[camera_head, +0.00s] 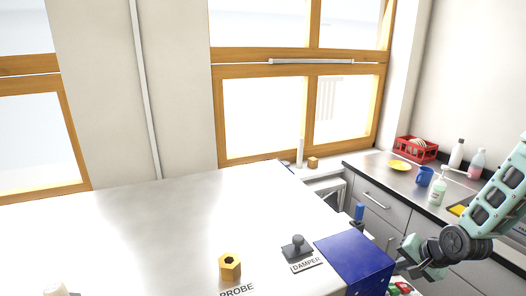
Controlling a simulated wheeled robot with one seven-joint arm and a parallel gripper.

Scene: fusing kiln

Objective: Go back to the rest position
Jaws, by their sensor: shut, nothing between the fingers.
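My arm comes in from the right edge, over the lower cabinets. My gripper (407,262) is at its lower left end, just right of the blue box (356,262). It is small in this view, and it looks shut and empty. On the big pale surface (150,235), a yellow hexagonal piece with a hole (230,267) stands behind the PROBE label (237,291). A dark grey knob (296,247) stands behind the DAMPER label (307,265). My gripper is apart from both.
A counter at the right holds a red crate (416,150), a yellow dish (398,165), a blue mug (425,177) and bottles (457,153). Small red and green things (401,288) lie below my gripper. A pale object (56,289) is cut off at lower left. The pale surface's middle is clear.

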